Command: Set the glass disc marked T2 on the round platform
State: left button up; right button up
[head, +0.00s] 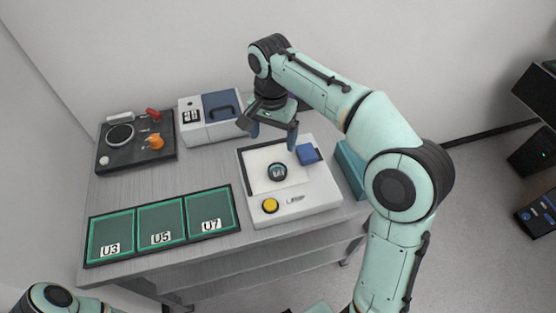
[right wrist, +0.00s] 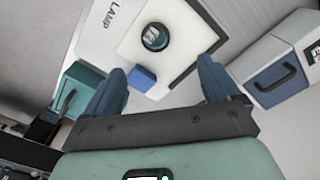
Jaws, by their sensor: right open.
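A small dark round disc with a white label (head: 277,172) lies near the middle of the white panel on the instrument (head: 322,190); its mark is too small to read surely. It also shows in the right wrist view (right wrist: 155,37). It seems to sit on the round platform, which I cannot make out apart from it. My right gripper (head: 273,135) is open and empty, above the instrument's back edge and behind the disc. Its blue fingers (right wrist: 163,68) are apart, with nothing between them. My left gripper is out of view.
The instrument carries a blue block (head: 308,154) and a yellow button (head: 270,205). Green trays U3 (head: 110,238), U5 (head: 161,226) and U7 (head: 210,212) lie front left. A blue-lidded white box (head: 194,134), a black tray (head: 108,163) and a teal box (head: 351,168) stand around.

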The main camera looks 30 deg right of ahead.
jog(key=m+b, duration=0.1)
jog(key=b, duration=0.2)
send_over(277, 170)
jog(key=f, duration=0.7)
jog(key=shift+w+a+f, duration=0.1)
jog(key=shift+w+a, duration=0.05)
jog(key=shift+w, duration=0.05)
jog(key=shift+f, duration=0.5)
jog(key=f, duration=0.4)
jog(key=shift+s+d+f+b, duration=0.2)
jog(key=shift+s+b, duration=0.1)
jog(key=shift+w+f, duration=0.1)
jog(key=shift+f, duration=0.15)
jog(key=c, duration=1.3)
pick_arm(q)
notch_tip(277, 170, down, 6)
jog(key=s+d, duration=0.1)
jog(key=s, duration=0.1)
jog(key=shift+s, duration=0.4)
pick_arm(e)
jog(key=shift+o, duration=0.2)
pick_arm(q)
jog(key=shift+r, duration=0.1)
pick_arm(e)
jog(key=shift+r, duration=0.1)
